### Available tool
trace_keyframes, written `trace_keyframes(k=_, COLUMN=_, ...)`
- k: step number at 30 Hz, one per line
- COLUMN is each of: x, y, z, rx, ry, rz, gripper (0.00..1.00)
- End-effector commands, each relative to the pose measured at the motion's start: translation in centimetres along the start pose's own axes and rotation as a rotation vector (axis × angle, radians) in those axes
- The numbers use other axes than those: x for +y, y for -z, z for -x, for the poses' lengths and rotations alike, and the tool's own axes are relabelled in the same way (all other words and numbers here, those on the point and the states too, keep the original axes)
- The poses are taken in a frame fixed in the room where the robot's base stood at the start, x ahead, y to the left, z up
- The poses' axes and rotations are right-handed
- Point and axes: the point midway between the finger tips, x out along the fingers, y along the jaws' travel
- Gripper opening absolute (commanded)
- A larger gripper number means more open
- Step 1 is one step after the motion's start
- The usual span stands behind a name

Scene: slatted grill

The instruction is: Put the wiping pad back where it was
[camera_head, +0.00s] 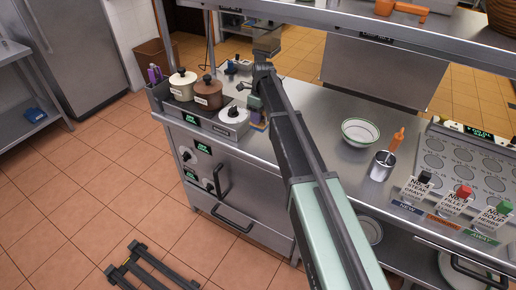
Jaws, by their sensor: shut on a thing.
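My gripper (255,103) is at the far end of my arm, just right of the small white pot at the back left of the steel counter. It is small here and partly covered by my arm. It is shut on a small pad with a yellowish-orange edge, which looks like the wiping pad (259,125). The pad is low, close to the counter top (310,100). I cannot tell whether it touches the counter.
A white pot (234,117), a brown pot (208,92) and a cream pot (182,86) stand left of my gripper. A green-rimmed bowl (360,132) and a metal cup (382,166) stand to the right. Some counter is clear between gripper and bowl.

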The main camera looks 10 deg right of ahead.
Motion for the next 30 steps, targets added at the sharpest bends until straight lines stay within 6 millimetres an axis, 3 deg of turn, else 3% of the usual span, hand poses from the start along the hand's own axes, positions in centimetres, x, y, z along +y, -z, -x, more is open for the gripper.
trace_keyframes(k=1, x=-0.6, y=0.0, z=-3.1, rx=0.0, ry=0.0, rz=0.0, gripper=0.0)
trace_keyframes(k=2, x=-0.7, y=0.0, z=-3.7, rx=0.0, ry=0.0, rz=0.0, gripper=0.0)
trace_keyframes(k=9, x=-0.8, y=0.0, z=-4.3, rx=0.0, ry=0.0, rz=0.0, gripper=0.0)
trace_keyframes(k=15, x=-1.6, y=0.0, z=-8.3, rx=0.0, ry=0.0, rz=0.001, gripper=0.0)
trace_keyframes(k=27, x=-1.7, y=0.0, z=-8.6, rx=0.0, ry=0.0, rz=0.001, gripper=0.0)
trace_keyframes(k=28, x=-1.7, y=0.0, z=-8.4, rx=0.0, ry=0.0, rz=0.001, gripper=0.32)
trace_keyframes(k=30, x=-1.7, y=0.0, z=-8.4, rx=0.0, ry=0.0, rz=0.001, gripper=0.42)
